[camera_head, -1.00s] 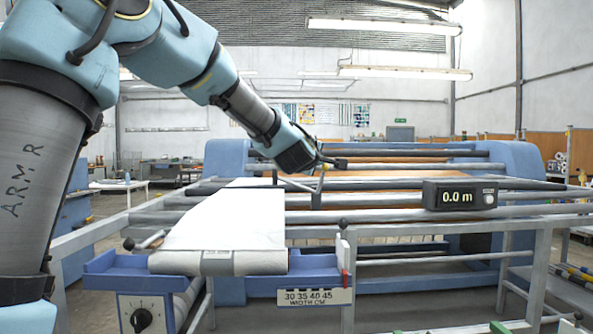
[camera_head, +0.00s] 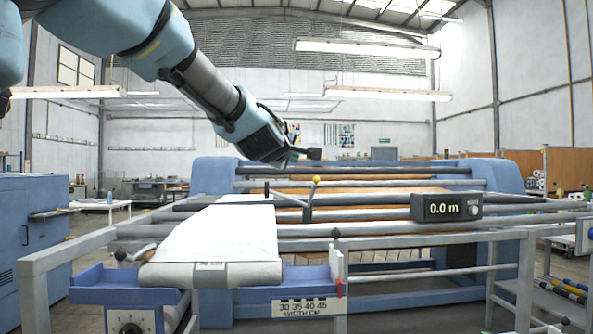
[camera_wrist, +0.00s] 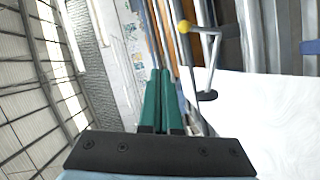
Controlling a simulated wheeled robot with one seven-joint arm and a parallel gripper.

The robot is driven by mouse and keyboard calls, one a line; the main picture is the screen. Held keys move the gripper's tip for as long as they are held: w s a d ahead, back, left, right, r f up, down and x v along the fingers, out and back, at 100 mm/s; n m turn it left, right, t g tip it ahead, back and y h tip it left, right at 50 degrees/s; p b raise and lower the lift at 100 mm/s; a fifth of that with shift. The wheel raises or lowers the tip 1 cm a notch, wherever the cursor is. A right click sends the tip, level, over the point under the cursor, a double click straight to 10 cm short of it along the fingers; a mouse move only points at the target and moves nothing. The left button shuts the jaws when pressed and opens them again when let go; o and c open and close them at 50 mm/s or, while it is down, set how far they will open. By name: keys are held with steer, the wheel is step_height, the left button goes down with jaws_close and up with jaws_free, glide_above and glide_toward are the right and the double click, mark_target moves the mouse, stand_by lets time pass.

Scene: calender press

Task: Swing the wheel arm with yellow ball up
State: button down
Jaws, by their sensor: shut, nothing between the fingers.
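The yellow ball (camera_head: 316,180) sits on the upper end of the wheel arm (camera_head: 308,200), a thin grey bent lever on the rails behind the white fabric. In the wrist view the yellow ball (camera_wrist: 184,27) and the wheel arm (camera_wrist: 213,50) lie right of my fingertips, and a dark rounded end piece shows lower on the lever. My gripper (camera_head: 312,154) is just above the ball in the head view and appears apart from it. In the wrist view my gripper's green fingers (camera_wrist: 161,72) are together and empty.
A black counter (camera_head: 446,207) reading 0.0 m stands on the rail to the right. Grey frame rails (camera_head: 415,240) cross the front. The space above the rollers is open.

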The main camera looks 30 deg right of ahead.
steer(key=shift+b+v, duration=0.35)
steer(key=shift+v, duration=0.95)
steer(key=shift+r, duration=0.15)
